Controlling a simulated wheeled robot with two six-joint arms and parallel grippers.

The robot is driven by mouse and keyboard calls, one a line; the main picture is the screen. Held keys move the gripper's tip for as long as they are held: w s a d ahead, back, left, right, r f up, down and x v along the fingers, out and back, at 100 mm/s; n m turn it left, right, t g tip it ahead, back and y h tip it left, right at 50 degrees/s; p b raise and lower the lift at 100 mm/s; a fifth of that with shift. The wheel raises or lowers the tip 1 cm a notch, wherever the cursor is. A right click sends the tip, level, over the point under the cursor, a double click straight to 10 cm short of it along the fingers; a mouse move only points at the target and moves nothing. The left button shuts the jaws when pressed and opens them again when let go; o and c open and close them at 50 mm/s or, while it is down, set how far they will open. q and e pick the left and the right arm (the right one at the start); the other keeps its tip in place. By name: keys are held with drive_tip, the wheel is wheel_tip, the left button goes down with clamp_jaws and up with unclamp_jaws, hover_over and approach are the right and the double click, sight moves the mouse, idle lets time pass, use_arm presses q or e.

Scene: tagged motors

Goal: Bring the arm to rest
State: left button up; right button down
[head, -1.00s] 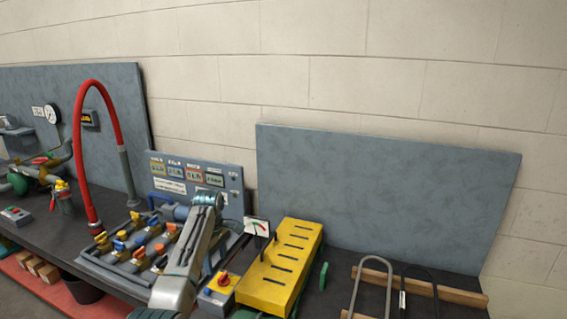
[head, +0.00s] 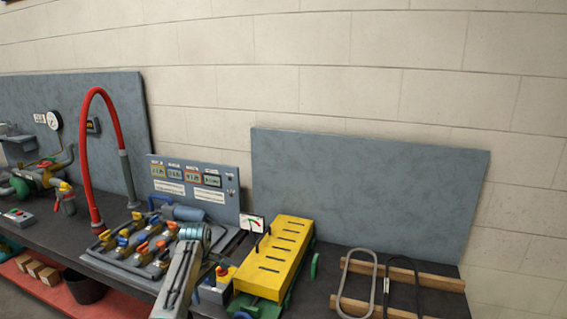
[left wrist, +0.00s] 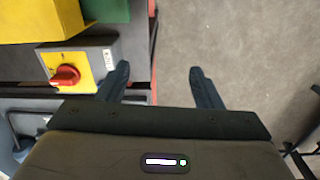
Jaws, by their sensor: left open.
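My left arm (head: 178,283) rises from the bottom edge of the head view, in front of the valve board. Its jaws cannot be made out there. In the left wrist view my left gripper (left wrist: 159,73) is open and empty, with two dark fingers spread apart. The gap between them is over bare grey floor. The left finger shows close to the bench edge and the red rotary switch (left wrist: 65,76) on its yellow-faced box; I cannot tell whether it touches. My right gripper is not in view.
The valve board (head: 130,260) with several coloured handles lies behind my arm. A yellow slotted box (head: 275,265) stands to its right, and wire loops lie on a wooden rack (head: 425,279). A red hose (head: 83,130) arches at left. Bare floor (left wrist: 245,50) is open beyond the bench.

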use_arm(q)
drive_tip(key=s+a+f+m+t, duration=0.1)
drive_tip(key=s+a+f+m, duration=0.15)
drive_tip(key=s+f, duration=0.65)
drive_tip(key=s+a+f+m+t, duration=0.1)
drive_tip(key=s+f+m, duration=0.25)
drive_tip(key=s, duration=0.85)
drive_tip(key=s+r+m+t, duration=0.1)
drive_tip(key=s+r+m, duration=0.25)
drive_tip(key=s, duration=1.05)
drive_tip(key=s+r+m+t, duration=0.1)
drive_tip(key=s+r+m, duration=0.25)
drive_tip(key=s, duration=1.05)
drive_tip(key=a+f+g+y+b, duration=0.1)
drive_tip(key=a+f+g+b, duration=0.15)
drive_tip(key=f, duration=2.95)
drive_tip(key=s+a+f+b, duration=0.1)
drive_tip(key=s+a+f, duration=0.1)
drive_tip(key=s+f, duration=1.7)
wheel_tip(320, 180, down, 3)
drive_tip(key=shift+r, duration=0.1)
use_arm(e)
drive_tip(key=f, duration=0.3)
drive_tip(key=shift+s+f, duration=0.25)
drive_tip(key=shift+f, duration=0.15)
use_arm(q)
drive_tip(key=shift+g, duration=0.25)
